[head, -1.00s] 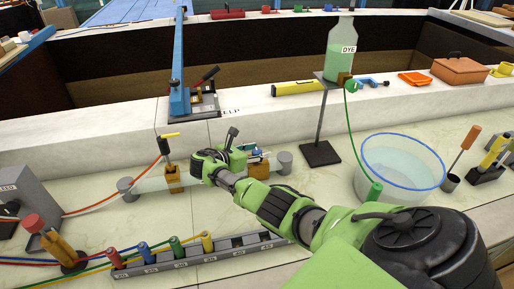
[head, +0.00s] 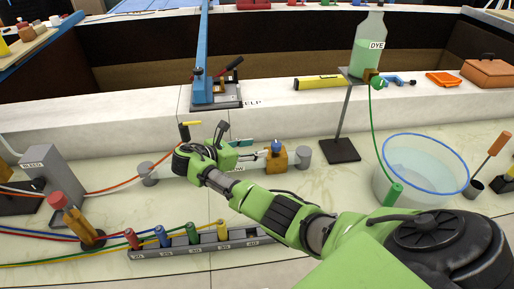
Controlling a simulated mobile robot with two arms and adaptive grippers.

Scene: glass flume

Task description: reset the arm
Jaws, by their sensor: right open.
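My right arm comes in from the lower right over the bench. Its gripper (head: 240,146) is open and appears empty, above or just in front of a clear horizontal tube with grey end caps (head: 303,157). The fingers point right, towards a brass-coloured block with a blue knob (head: 277,147); whether they touch it I cannot tell. The wrist hides much of the tube and most of a second fitting, whose yellow handle (head: 191,125) shows behind it. My left gripper is not in view.
A rack (head: 200,248) with several coloured plugs stands in front of the tube. A clear tub with a blue rim (head: 424,163) and a dye bottle (head: 368,45) on a stand (head: 340,150) are to the right. A grey box (head: 55,170) stands left.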

